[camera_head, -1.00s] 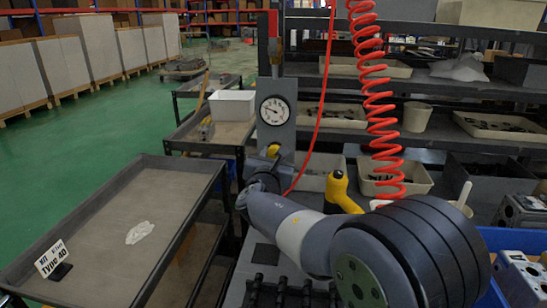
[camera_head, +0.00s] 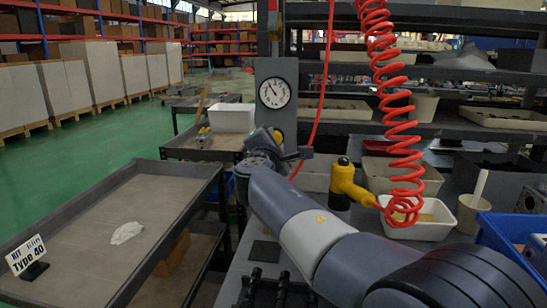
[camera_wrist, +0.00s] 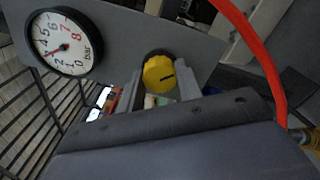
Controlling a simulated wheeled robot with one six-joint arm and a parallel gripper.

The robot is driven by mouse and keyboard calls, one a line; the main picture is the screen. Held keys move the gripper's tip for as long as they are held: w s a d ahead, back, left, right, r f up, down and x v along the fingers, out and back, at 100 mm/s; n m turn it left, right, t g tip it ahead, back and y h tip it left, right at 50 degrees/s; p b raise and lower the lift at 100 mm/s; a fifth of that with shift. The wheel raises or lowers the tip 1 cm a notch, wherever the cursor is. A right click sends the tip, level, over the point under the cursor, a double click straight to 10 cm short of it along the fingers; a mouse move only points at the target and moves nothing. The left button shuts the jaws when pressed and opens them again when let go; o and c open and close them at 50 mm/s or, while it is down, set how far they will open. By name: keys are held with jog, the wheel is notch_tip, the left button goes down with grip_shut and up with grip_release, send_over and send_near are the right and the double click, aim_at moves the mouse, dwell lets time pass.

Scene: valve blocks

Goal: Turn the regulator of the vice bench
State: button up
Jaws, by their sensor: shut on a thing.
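The regulator is a round yellow knob with a dark mark (camera_wrist: 159,75), on a grey upright panel (camera_wrist: 205,35). In the wrist view, the two fingers of my gripper (camera_wrist: 161,86) lie on either side of the knob and are shut on it. In the head view, my gripper (camera_head: 268,143) is at the lower part of the panel, and only a bit of yellow (camera_head: 277,136) shows there. A round white pressure gauge (camera_head: 274,92) sits above, with its needle pointing up and left. The gauge also shows in the wrist view (camera_wrist: 64,43), marked bar.
A red hose (camera_head: 322,110) hangs just right of the panel, with a red coiled hose (camera_head: 393,100) and yellow tool (camera_head: 347,184) beyond. White and blue bins stand at the right.

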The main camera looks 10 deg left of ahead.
jog(key=shift+f+m+b, duration=0.15)
jog(key=shift+m+b, duration=3.5)
jog(key=shift+m, duration=0.55)
jog(key=o, duration=1)
jog(key=s, duration=1)
jog(key=shift+s+d, duration=0.3)
jog(key=shift+s, duration=0.1)
jog(key=shift+w, duration=0.1)
